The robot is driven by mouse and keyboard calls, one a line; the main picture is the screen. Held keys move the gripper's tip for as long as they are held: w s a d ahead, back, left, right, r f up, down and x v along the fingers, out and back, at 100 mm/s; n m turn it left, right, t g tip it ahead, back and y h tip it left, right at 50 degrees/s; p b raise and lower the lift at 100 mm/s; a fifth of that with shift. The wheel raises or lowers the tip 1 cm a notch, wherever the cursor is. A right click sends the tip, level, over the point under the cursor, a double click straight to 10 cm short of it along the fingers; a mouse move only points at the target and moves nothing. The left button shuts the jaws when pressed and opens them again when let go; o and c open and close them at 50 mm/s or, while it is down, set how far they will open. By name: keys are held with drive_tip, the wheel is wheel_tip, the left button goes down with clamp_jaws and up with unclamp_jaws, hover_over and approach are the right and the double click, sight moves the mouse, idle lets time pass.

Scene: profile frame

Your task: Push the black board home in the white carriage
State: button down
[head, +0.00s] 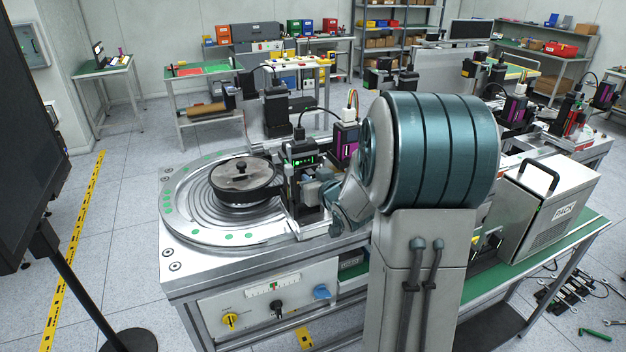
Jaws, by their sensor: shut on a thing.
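A dark upright block with green lights (300,156), which looks like the black board, stands just right of the round turntable. Its lower part is dark and partly covered. A pale upright frame (293,213) beside it may be the white carriage; its slot is too small to make out. My arm fills the middle right and hides much of this spot. My gripper (327,194) reaches in from the right, low against the dark block, and is shut on it. Its fingertips are mostly hidden. I cannot tell how deep the board sits.
The round turntable (180,205) carries a black lidded disc (243,180) left of the gripper. A purple-and-black device (345,140) with cables stands close behind. A pale case marked PACK (548,208) stands on the right. A dark screen (35,130) stands at far left.

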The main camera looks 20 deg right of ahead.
drive_tip(key=shift+f+b, duration=1.55)
drive_tip(key=shift+f, duration=0.05)
drive_tip(key=c, duration=1.3)
unclamp_jaws()
drive_tip(key=shift+o, duration=0.2)
drive_tip(key=shift+s, duration=0.1)
drive_tip(key=v, duration=1.3)
drive_tip(key=shift+s+r, duration=0.2)
drive_tip(key=shift+s, duration=0.15)
